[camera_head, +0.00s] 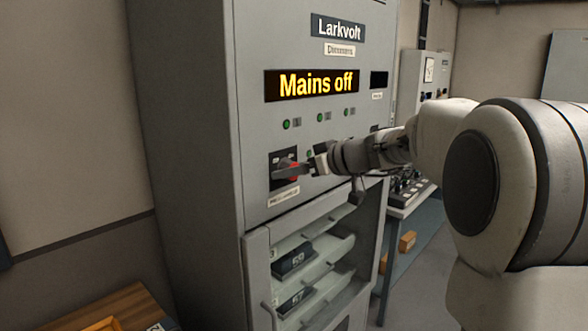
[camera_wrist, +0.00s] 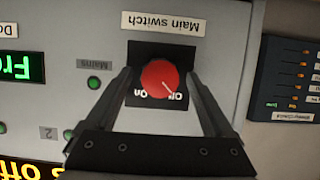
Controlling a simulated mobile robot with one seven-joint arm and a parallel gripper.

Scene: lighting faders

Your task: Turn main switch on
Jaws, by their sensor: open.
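The main switch is a red round knob (camera_wrist: 163,80) on a black plate (camera_wrist: 140,54), under an upside-down "Main switch" label (camera_wrist: 163,24) in the wrist view. Its white pointer line aims at "Off"; "On" is marked to the left of that. In the head view the switch plate (camera_head: 277,157) is on the cabinet front, the knob partly hidden by my finger. My gripper (camera_wrist: 160,76) is open, one finger on each side of the knob. I cannot tell if either finger touches it. The cabinet display (camera_head: 317,83) reads "Mains off".
The grey cabinet (camera_head: 190,120) has green lamps (camera_head: 287,124) above the switch and an open-fronted bay of numbered modules (camera_head: 294,258) below. A desk with a fader panel (camera_head: 408,188) stands behind my arm. A wooden surface (camera_head: 125,300) is at lower left.

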